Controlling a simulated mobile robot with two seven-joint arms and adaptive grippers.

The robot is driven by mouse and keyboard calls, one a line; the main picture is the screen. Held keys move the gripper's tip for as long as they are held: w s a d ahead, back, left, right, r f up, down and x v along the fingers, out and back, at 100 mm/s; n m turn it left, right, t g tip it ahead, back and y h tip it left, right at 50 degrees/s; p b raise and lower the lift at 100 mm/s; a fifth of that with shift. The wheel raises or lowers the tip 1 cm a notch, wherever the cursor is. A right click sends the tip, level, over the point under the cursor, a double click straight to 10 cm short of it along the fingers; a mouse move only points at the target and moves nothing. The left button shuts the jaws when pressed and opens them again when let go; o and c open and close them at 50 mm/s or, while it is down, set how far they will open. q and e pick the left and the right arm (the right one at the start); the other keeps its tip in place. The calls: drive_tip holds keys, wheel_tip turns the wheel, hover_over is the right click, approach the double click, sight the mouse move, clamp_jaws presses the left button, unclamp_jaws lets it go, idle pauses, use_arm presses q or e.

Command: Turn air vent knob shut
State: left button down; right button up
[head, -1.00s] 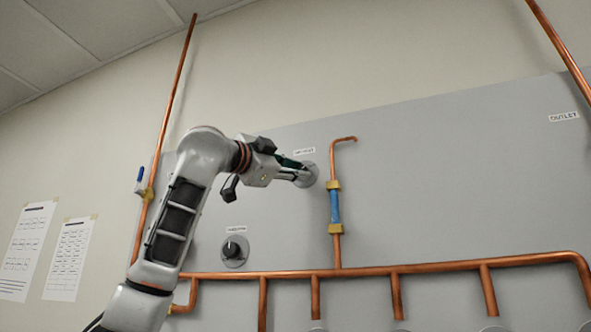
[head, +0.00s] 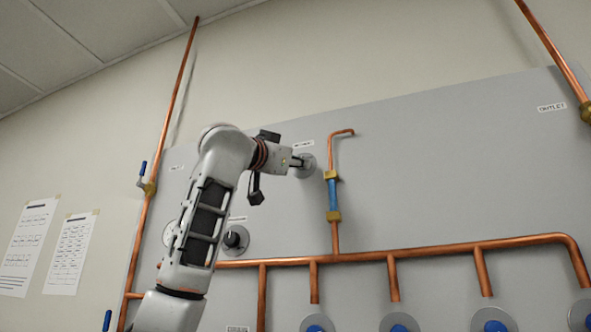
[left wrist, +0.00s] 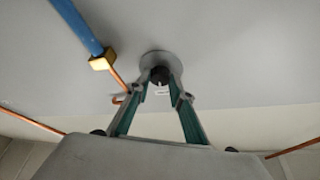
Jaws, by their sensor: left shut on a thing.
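My left arm reaches up to the grey panel (head: 440,180). My left gripper (head: 299,162) is at the upper round knob plate (head: 307,168), just left of the bent copper pipe. A label sits above this plate, too small to read surely. In the left wrist view the two green-lined fingers of the left gripper (left wrist: 160,82) close on the small black knob (left wrist: 159,73) at the centre of the round grey plate (left wrist: 160,58). In the head view the gripper hides the knob itself. My right gripper is in neither view.
A copper pipe with a blue section (head: 333,196) stands close right of the gripper. A horizontal copper manifold (head: 430,249) runs below. A blue-handled valve (head: 146,180) is at left.

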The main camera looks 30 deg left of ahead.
use_arm(q)
drive_tip(key=n+y, duration=0.2)
drive_tip(key=n, duration=0.3)
drive_tip(key=n+g+y, duration=0.1)
drive_tip(key=n+y, duration=0.2)
drive_tip(key=n, duration=0.3)
drive_tip(key=d+n+g+y, duration=0.1)
drive_tip(key=n+y, duration=0.2)
drive_tip(key=n, duration=0.3)
drive_tip(key=shift+w, duration=0.15)
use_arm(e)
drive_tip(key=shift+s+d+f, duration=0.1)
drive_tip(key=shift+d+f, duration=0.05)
use_arm(q)
drive_tip(key=shift+g+y, duration=0.3)
drive_tip(key=shift+g, duration=0.1)
drive_tip(key=shift+n, duration=0.3)
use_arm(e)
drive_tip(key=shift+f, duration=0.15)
use_arm(q)
drive_tip(key=c, duration=1.8)
unclamp_jaws()
